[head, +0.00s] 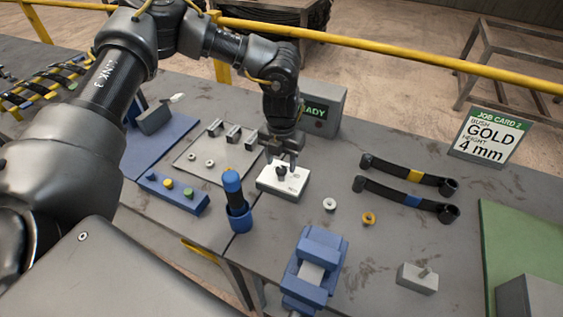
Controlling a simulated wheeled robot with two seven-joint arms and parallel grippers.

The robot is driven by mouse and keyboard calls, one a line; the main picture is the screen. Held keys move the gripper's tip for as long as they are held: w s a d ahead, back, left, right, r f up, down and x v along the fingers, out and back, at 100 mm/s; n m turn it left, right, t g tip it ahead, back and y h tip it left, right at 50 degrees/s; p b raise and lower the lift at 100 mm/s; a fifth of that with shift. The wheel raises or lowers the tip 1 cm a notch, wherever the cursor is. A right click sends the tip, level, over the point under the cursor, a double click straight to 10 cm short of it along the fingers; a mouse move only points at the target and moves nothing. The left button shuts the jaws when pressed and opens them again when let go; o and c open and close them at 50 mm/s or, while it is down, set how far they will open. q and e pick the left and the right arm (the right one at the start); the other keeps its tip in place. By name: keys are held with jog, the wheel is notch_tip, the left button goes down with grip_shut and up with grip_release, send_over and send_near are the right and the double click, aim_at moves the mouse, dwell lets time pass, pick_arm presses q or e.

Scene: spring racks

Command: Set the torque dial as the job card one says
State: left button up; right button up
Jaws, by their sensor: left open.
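A white box (270,187) with a dark dial knob on top, which looks like the torque dial, stands near the middle of the bench. The marks on its face are too small to read. My left gripper (283,163) points down right over the knob, with its open fingers around or just above it; I cannot tell whether they touch. A card (490,138) at the right reads "JOB CARD 2, BUSH GOLD, HEIGHT 4 mm". No card marked one shows. My right gripper is not in view.
A blue-handled tool (233,184) stands upright in a holder left of the dial. A blue button bar (172,193) and a grey plate (186,166) lie further left. A blue vise (328,246) is in front. Two dark arms (392,170) and a grey display (328,108) stand near.

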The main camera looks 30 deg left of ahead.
pick_arm(q)
jog(key=shift+f, duration=1.1)
jog(key=c, duration=1)
jog(key=m+b, duration=0.1)
jog(key=m, duration=0.3)
jog(key=shift+f+m+b, duration=0.1)
jog(key=shift+m+b, duration=1.2)
jog(key=shift+m, duration=1.5)
